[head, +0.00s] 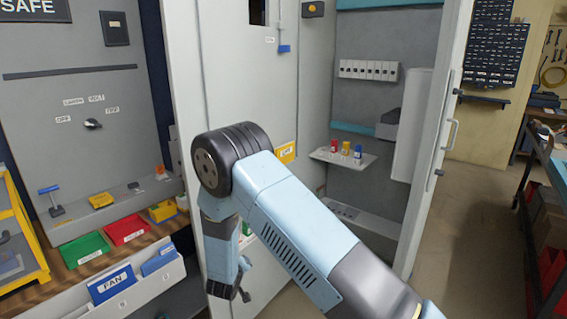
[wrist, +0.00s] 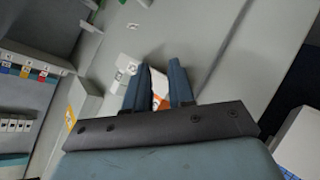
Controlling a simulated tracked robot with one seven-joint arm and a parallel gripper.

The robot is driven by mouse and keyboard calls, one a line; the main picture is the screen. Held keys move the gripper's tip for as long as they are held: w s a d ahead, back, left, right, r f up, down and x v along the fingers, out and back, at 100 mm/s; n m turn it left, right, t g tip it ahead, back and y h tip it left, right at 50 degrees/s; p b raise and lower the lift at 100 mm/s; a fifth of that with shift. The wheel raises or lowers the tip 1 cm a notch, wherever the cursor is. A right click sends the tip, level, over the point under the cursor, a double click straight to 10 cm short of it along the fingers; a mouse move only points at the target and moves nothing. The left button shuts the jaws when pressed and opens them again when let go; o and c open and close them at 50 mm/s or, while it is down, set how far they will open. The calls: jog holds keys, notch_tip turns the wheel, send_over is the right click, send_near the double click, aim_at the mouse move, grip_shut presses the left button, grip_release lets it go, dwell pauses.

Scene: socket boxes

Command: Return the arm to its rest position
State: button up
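My arm reaches out from the lower right in the head view and bends down at a dark elbow joint in front of the grey cabinet. My gripper (head: 243,291) hangs low, small and partly hidden by my arm. In the wrist view my gripper (wrist: 156,75) has its two blue-grey fingers apart. A white and orange patch (wrist: 159,88) shows between them; I cannot tell whether it touches the fingers or lies behind them.
The open cabinet (head: 232,75) stands close behind my arm. Its shelf (head: 340,158) holds red, yellow and blue items. An open door (head: 440,130) stands at right. Green (head: 84,249) and red (head: 126,230) bins sit at left. The floor (head: 480,240) is clear at right.

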jog(key=w+d+r+m+g+y, duration=0.1)
jog(key=w+d+r+y, duration=0.15)
jog(key=r, duration=0.75)
jog(key=w+d+r+m+g+y, duration=0.1)
jog(key=d+r, duration=0.2)
jog(key=r, duration=0.7)
jog(key=s+d+r+m+g+y, duration=0.1)
jog(key=s+d+r, duration=0.2)
jog(key=d+r, duration=0.35)
jog(key=s+d+r+g, duration=0.1)
jog(key=s+d+r, duration=0.25)
jog(key=r, duration=0.55)
jog(key=s+d+r+m+g, duration=0.1)
jog(key=s+d+r+m, duration=0.1)
jog(key=s+d+r, duration=0.9)
jog(key=s+d+m+h, duration=0.1)
jog(key=s+d, duration=0.5)
jog(key=s, duration=0.4)
jog(key=s+d+m+g+h, duration=0.1)
jog(key=s+d+h, duration=0.1)
jog(key=s+d, duration=0.4)
jog(key=s, duration=0.5)
jog(key=shift+g, duration=0.3)
jog(key=shift+f, duration=0.1)
